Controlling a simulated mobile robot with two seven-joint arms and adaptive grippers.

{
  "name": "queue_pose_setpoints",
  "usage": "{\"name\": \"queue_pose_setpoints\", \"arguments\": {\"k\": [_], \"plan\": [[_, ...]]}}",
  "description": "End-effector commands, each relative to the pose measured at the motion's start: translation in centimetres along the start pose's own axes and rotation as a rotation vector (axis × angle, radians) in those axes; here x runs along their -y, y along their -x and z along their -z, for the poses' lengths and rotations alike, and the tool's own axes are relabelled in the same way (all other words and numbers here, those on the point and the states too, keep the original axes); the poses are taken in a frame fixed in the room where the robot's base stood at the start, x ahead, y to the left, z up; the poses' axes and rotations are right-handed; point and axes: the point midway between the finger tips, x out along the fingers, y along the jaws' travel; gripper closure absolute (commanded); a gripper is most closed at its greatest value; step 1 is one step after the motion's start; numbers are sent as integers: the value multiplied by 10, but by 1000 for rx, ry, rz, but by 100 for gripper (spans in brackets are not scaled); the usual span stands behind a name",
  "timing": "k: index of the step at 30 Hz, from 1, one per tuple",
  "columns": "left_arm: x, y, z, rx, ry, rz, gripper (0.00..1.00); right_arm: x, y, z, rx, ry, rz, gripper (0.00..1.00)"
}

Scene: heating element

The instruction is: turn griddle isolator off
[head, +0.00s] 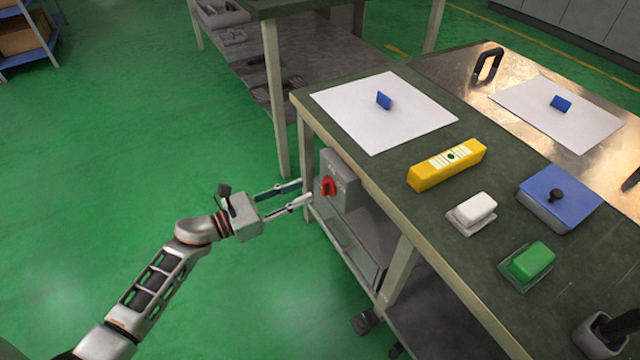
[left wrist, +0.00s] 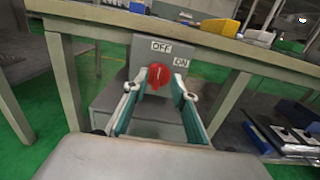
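The griddle isolator is a grey box (head: 342,170) under the edge of the green-topped table, with a red rotary knob (head: 328,187) on its face. In the left wrist view the box (left wrist: 143,55) has an OFF label above the red knob (left wrist: 158,76) and an ON label at its upper right. Which label the knob points to is hard to tell. My left gripper (head: 305,192) is open in front of the box. In the left wrist view its fingers (left wrist: 156,89) appear on either side of the knob; contact is not clear. My right gripper is not in view.
The tabletop (head: 425,215) holds a yellow block (head: 447,165), a white block (head: 478,207), a green block (head: 532,261), a blue-lidded box (head: 558,195) and white sheets with blue pieces. A table leg (head: 305,150) stands left of the isolator. The green floor around my left arm is clear.

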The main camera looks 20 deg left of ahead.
Motion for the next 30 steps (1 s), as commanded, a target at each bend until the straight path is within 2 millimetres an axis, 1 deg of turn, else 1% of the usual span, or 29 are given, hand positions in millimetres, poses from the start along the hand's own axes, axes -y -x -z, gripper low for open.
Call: {"name": "queue_pose_setpoints", "arguments": {"k": [1, 3, 9, 14, 22, 25, 30], "plan": [[0, -10, -1, 2, 1, 1, 74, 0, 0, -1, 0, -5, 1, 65], [1, -21, 0, 2, 4, 0, 74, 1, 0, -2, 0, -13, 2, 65], [0, -46, 1, 0, 4, -1, 74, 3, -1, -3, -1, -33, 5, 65], [0, -55, 0, 0, 3, -1, 74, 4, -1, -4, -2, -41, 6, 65], [0, -56, 0, 0, 3, -1, 74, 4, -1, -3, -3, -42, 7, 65], [0, -56, 0, 0, 4, -1, 100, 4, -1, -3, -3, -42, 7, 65], [0, -56, 0, 0, 4, -1, 100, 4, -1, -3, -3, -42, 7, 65]]}}
